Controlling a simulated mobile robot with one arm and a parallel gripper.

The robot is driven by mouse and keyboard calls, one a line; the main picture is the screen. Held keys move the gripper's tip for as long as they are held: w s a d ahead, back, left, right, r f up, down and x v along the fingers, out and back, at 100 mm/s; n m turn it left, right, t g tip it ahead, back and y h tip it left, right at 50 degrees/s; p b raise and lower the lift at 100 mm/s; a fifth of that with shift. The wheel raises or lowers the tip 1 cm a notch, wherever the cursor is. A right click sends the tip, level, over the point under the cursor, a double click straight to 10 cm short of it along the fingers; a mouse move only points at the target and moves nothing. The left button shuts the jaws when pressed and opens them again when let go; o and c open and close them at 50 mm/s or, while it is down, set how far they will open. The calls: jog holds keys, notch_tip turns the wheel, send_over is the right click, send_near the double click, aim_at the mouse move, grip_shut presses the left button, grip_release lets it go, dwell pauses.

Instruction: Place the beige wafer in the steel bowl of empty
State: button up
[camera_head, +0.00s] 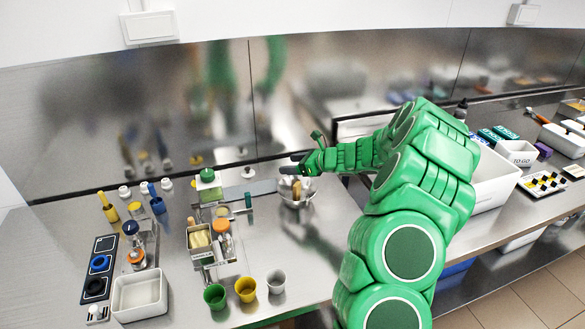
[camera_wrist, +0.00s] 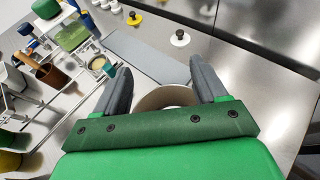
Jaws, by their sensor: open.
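My gripper (camera_head: 297,162) is open above the steel bowl (camera_head: 297,202) in the head view. Its two dark fingers are spread in the wrist view (camera_wrist: 163,82). A pale curved rim (camera_wrist: 163,92) shows between them, mostly hidden by my gripper; I cannot tell whether it is the bowl. Tan and whitish items stick up in the bowl in the head view. A small beige disc (camera_wrist: 98,63) sits in a metal holder at the left of the wrist view; it may be the beige wafer. In the head view a similar round piece (camera_head: 223,212) sits in the rack.
Green, yellow and grey cups (camera_head: 245,289) stand at the counter's front. A white tub (camera_head: 140,295) is at the left, a metal rack (camera_head: 212,256) in the middle. A grey flat plate (camera_wrist: 147,55) lies behind the fingers. White bins stand to the right of my arm.

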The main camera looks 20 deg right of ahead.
jog(key=s+a+r+n+g, duration=0.4)
jog(key=s+a+r+n, duration=0.35)
jog(key=s+a, duration=0.4)
jog(key=s+a+r+n+g, duration=0.55)
jog(key=s+a+n, duration=0.25)
jog(key=s+a, duration=0.4)
jog(key=s+d+r+n+g+h, duration=0.15)
jog(key=s+n+h, duration=0.4)
jog(key=s, duration=1.15)
jog(key=s+d+n+h, duration=0.4)
jog(key=s+d+n, duration=0.2)
jog(key=s+d, duration=0.4)
jog(key=s, duration=0.4)
jog(key=shift+s+d+f, duration=0.15)
jog(key=shift+s+f, duration=0.2)
